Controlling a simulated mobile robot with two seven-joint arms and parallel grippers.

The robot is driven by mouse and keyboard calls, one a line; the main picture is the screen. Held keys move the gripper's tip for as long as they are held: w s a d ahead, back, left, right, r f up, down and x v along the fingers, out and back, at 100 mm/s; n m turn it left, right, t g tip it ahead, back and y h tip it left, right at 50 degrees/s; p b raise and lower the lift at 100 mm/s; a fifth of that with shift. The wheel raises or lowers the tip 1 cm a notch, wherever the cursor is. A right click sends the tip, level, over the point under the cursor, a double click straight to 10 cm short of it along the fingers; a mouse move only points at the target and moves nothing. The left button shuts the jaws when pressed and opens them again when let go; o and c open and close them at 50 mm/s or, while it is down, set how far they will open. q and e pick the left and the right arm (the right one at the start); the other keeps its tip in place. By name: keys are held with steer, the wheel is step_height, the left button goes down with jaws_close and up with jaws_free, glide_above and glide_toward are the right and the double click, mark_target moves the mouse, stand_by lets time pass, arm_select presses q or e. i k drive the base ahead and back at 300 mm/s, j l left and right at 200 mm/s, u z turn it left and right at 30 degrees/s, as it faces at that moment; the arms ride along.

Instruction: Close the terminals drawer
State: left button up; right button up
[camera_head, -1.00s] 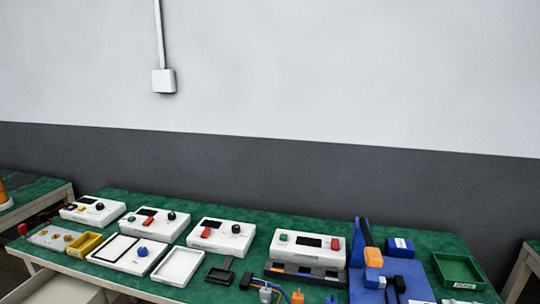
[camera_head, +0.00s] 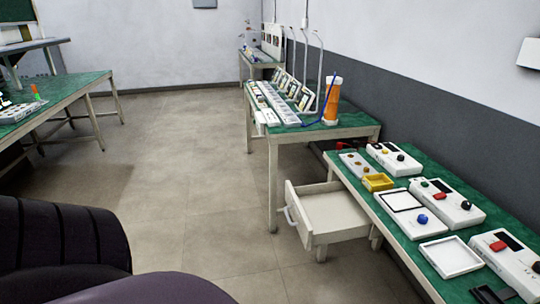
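An open drawer (camera_head: 337,209) sticks out to the left from under the near green-topped table. It is pale and looks empty inside. A light curved handle (camera_head: 289,218) is on its front. I cannot read a label on it. Neither of my grippers is in view.
The near table (camera_head: 415,255) carries white control boxes (camera_head: 452,205), a yellow tray (camera_head: 378,182) and white trays. A farther table (camera_head: 330,130) holds an orange cylinder (camera_head: 332,101). Another table (camera_head: 60,100) stands at left. Dark rounded shapes fill the lower left. The floor (camera_head: 190,190) between is clear.

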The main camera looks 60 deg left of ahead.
mark_target(324, 214)
steer(key=u, duration=1.35)
steer(key=i+l+z, duration=0.1)
steer(key=i+z, duration=0.15)
steer(key=i, duration=0.15)
